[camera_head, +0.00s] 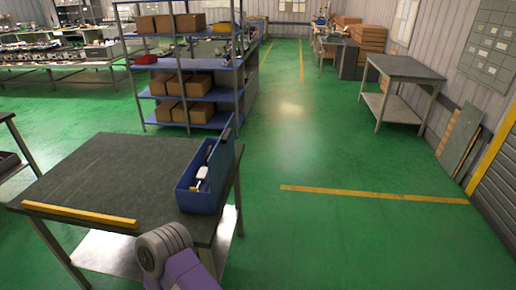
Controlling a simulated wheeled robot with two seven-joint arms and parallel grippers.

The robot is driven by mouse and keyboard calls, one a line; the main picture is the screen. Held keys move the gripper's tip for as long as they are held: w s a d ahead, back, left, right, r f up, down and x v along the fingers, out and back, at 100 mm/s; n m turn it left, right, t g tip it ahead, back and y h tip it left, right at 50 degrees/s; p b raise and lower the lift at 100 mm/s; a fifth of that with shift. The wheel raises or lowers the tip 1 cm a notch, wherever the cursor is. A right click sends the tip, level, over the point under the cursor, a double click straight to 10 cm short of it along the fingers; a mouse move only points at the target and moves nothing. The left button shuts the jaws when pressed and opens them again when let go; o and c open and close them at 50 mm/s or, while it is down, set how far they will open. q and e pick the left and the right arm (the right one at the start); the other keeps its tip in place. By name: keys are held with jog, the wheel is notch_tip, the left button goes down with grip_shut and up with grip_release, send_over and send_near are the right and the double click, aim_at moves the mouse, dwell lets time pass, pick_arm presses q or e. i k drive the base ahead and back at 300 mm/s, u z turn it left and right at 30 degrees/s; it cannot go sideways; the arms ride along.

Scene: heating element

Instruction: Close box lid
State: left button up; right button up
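A blue box (201,201) sits at the right end of the dark table. Its lid (222,168) is open and stands up along the right side. Inside the box are small white and dark items (200,177), too small to name. A grey and purple part of my arm shows at the bottom of the picture, in front of the table's near edge and apart from the box. Neither of my grippers is in view.
The dark table (120,178) is otherwise bare, with a yellow strip (80,214) along its front left edge. Blue shelving (188,95) with cardboard boxes stands behind it. Green floor to the right is open, with another table (403,68) farther back.

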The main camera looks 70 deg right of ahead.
aim_at(216, 160)
jog(key=z, duration=2.05)
jog(key=i, duration=0.5)
jog(key=z, duration=0.3)
jog(key=k, duration=0.4)
jog(key=z, duration=1.05)
jog(key=i, duration=0.3)
jog(key=u, duration=1.1)
jog(key=i, duration=0.9)
jog(key=u, duration=0.95)
